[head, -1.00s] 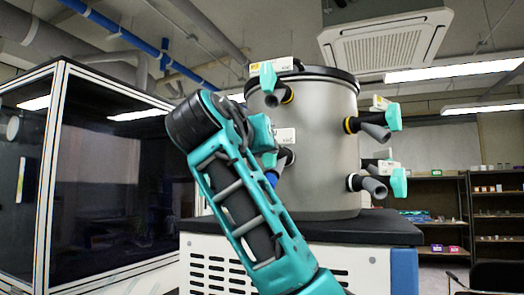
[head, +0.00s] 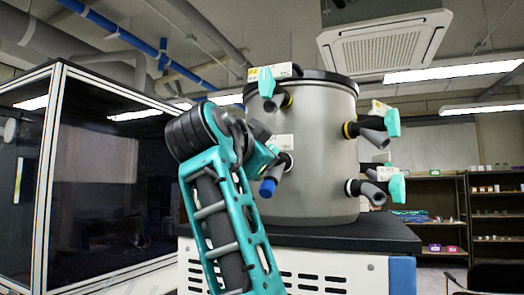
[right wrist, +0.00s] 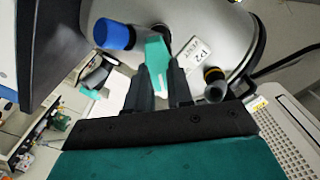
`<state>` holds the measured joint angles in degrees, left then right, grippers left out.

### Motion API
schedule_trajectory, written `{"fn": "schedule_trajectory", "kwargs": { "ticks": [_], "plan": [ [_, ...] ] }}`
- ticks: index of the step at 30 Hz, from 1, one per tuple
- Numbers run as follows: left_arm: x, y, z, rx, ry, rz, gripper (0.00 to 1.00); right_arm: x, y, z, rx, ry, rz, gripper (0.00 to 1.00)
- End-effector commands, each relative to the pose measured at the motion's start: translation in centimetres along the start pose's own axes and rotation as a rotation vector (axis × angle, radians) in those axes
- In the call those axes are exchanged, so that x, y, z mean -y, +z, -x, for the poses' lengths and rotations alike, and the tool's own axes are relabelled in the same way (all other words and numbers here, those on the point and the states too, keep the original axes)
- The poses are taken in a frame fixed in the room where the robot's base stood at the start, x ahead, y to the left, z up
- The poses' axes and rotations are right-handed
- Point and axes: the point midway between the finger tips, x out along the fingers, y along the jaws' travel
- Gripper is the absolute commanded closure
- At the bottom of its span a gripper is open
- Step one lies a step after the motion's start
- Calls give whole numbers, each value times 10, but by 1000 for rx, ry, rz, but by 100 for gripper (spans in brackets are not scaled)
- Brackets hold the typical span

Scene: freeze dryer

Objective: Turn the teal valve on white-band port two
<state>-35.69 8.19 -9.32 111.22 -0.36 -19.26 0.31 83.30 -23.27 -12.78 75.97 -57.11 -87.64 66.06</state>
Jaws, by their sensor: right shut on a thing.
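The teal valve (right wrist: 156,62) of the port labelled P2 shows between my right gripper's fingers in the right wrist view. My right gripper (right wrist: 159,80) is shut on this valve's handle. The P2 label (right wrist: 193,53) is beside it, and a blue-ended nozzle (right wrist: 115,34) is on the other side. In the head view, the same port (head: 287,162) is on the drum's left front, with a pale band at its base and the blue-ended nozzle (head: 268,187) pointing down. My right wrist mostly hides the valve and fingers there. My left gripper is not in view.
The grey drum (head: 325,170) carries other teal-valved ports: upper left (head: 266,82), upper right (head: 393,123) and lower right (head: 397,188). It stands on a black-topped cabinet (head: 345,237). A glass enclosure (head: 90,170) is at left, shelves (head: 440,200) at right.

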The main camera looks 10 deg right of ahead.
Motion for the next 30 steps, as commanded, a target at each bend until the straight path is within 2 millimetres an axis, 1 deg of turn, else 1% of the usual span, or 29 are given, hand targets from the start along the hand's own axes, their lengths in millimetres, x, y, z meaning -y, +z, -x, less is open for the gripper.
{"fn": "schedule_trajectory", "kwargs": {
  "ticks": [6,12,19,30],
  "plan": [
    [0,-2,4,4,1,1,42,0,-1,0,-2,0,-153,100],
    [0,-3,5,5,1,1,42,-1,-1,0,-2,0,-245,100],
    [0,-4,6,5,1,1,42,-1,0,0,-2,0,-294,100],
    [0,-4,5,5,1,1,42,-1,0,0,-2,0,-305,100]
  ]
}}
